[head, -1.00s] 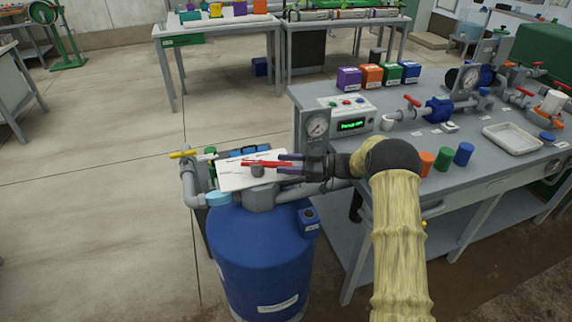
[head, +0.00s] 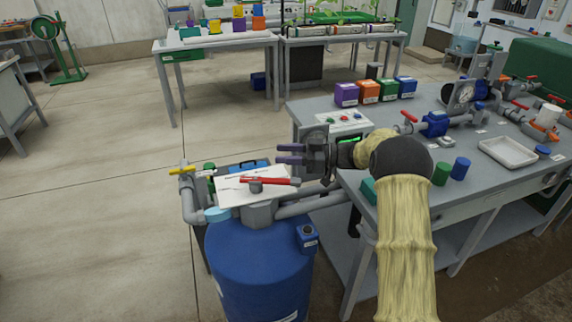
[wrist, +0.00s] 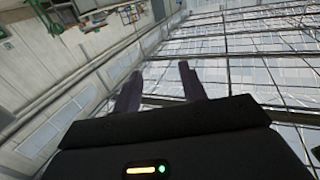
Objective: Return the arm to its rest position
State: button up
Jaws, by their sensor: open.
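My gripper (head: 291,154) is open and empty in the head view. It is above and behind the red-handled valve (head: 268,181) on top of the blue tank (head: 258,262), with its fingers pointing left. My arm, in a pale yellow sleeve, reaches up from the bottom right and bends at a dark joint. In the wrist view my gripper's two dark purple fingers (wrist: 160,88) are spread apart, with nothing between them. Behind them are the greenhouse roof panes and a wall.
A grey bench (head: 480,200) on the right holds colored boxes, a blue pump (head: 434,124), a white tray (head: 508,151) and cylinders. A white sheet (head: 240,188) lies by the red handle.

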jog(key=shift+r, duration=0.15)
jog(key=w+d+r+m+t+h, duration=0.3)
jog(key=d+m+t+h, duration=0.3)
jog(key=m+t+h, duration=0.5)
jog(key=s+d+f+m+g+h, duration=0.1)
jog(key=s+d+f+m+h, duration=0.1)
jog(key=s+d+f+h, duration=0.3)
jog(key=s+d+m+g+h, duration=0.1)
jog(key=s+d, duration=0.1)
jog(key=s, duration=0.4)
jog(key=s+d+f+m+g+h, duration=0.1)
jog(key=s+f+m+g, duration=0.2)
jog(key=s, duration=0.9)
jog(key=s+f+g, duration=0.4)
jog(key=s+g, duration=0.1)
jog(key=s, duration=0.8)
notch_tip(320, 180, up, 20)
jog(key=w+p, duration=0.1)
jog(key=p, duration=1.8)
jog(key=shift+d+f, duration=0.15)
jog(key=shift+f, duration=0.05)
